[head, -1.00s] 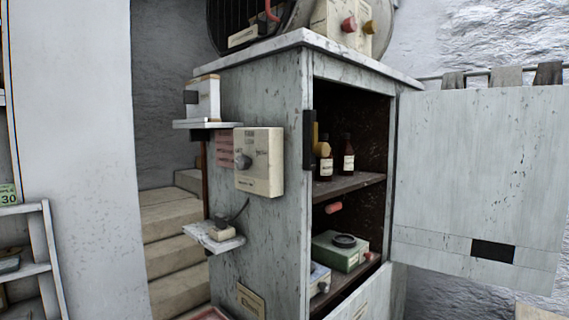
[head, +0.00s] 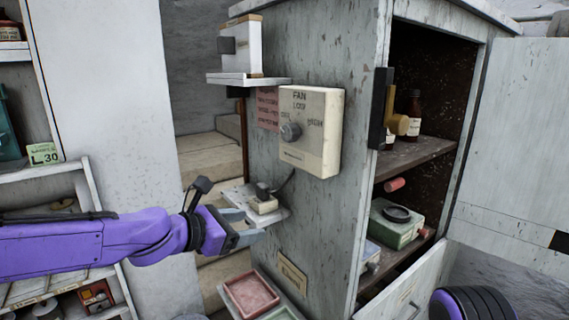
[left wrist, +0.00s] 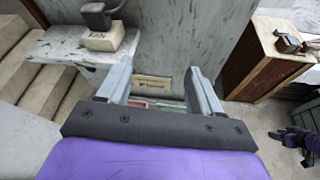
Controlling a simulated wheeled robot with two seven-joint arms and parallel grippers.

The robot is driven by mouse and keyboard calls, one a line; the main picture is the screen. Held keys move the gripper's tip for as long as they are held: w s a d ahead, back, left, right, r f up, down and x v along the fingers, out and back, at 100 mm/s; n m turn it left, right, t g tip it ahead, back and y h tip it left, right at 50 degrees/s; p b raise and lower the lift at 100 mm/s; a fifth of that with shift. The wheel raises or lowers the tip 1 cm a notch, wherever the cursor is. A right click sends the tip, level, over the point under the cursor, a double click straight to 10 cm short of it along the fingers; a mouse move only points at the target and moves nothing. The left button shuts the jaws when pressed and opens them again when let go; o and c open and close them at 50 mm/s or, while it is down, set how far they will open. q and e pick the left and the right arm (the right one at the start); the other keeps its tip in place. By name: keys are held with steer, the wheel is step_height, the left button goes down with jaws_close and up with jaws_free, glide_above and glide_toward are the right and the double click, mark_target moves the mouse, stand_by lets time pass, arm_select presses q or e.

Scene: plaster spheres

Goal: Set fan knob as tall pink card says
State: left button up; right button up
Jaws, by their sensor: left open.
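The cream fan control box (head: 318,150) is fixed to the cabinet's side, with "FAN" at its top. Its round grey knob (head: 291,131) sits at the left of the face; its pointer setting is too small to read. A pink card (head: 267,108) is on the cabinet side left of the box, partly hidden by it, its text unreadable. My left gripper (head: 246,226) is open and empty below the knob, beside the lower shelf; its spread fingers show in the left wrist view (left wrist: 160,84). A purple and dark part of my right arm (head: 470,305) shows at bottom right.
An upper shelf (head: 248,80) juts out above. A pink tray (head: 251,295) lies below. The cabinet door (head: 515,160) stands open at right.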

mark_target(285, 135)
arm_select(q)
step_height(285, 135, up, 18)
steer(key=s+h, duration=0.1)
steer(key=h, duration=0.4)
steer(key=shift+n+t, duration=0.3)
steer(key=shift+t, duration=0.1)
steer(key=x, duration=0.5)
steer(key=p+x, duration=0.1)
steer(key=x, duration=0.3)
steer(key=shift+d, duration=0.7)
steer(key=shift+s, duration=0.1)
steer(key=c, duration=1.1)
